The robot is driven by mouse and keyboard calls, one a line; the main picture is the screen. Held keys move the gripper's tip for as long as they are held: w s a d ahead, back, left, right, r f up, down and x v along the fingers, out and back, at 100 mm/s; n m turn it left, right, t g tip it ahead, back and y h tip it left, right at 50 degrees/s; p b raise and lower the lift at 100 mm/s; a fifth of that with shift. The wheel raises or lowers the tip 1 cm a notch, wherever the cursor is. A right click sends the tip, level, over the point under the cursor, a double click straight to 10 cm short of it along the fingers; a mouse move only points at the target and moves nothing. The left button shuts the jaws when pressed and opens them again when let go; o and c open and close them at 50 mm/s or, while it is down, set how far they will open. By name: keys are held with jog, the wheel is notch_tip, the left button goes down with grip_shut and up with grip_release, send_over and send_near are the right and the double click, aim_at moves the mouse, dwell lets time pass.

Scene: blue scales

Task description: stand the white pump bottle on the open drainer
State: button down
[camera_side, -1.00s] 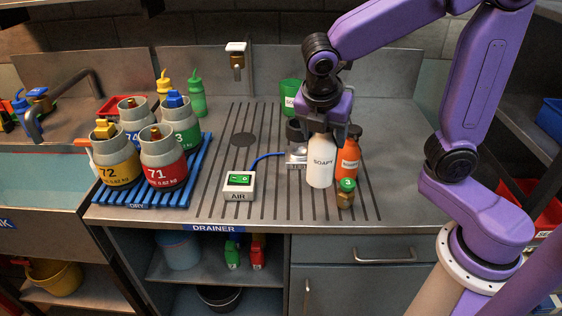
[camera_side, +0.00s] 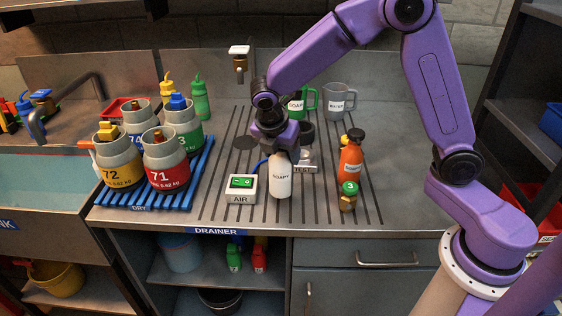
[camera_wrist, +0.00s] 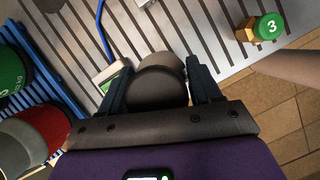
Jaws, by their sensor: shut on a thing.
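The white bottle (camera_side: 280,176), labelled SOAPY, is upright in the side view, just right of the AIR switch box. My gripper (camera_side: 279,150) is shut on its dark top from above. In the wrist view the round dark top (camera_wrist: 157,88) sits between the two fingers of my gripper (camera_wrist: 160,92). The grooved drainer (camera_side: 225,205) lies under and around the bottle. I cannot tell whether the bottle's base touches the drainer or hangs a little above it.
The AIR box (camera_side: 241,189) with a blue hose stands left of the bottle. The orange bottle (camera_side: 350,165) and a brass piece with green cap 3 (camera_side: 348,197) stand right. The TEST block (camera_side: 303,160) is behind. Numbered canisters stand on the blue rack (camera_side: 190,180) at left.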

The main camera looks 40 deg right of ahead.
jog(key=shift+f, duration=1.7)
jog(key=shift+c, duration=1)
grip_release()
jog(key=v, duration=1.2)
jog(key=s+d+f+m+y, duration=0.1)
jog(key=s+d+m, duration=0.3)
jog(key=s, duration=1)
jog(key=s+d+f+m+g+y, duration=0.1)
jog(key=s+m, duration=0.5)
jog(key=s, duration=0.7)
jog(key=d+f+y, duration=0.1)
jog(key=d+y, duration=0.1)
jog(key=d, duration=0.1)
jog(key=shift+s+g+y, duration=0.3)
jog(key=shift+s, duration=0.1)
jog(key=shift+d+r, duration=0.1)
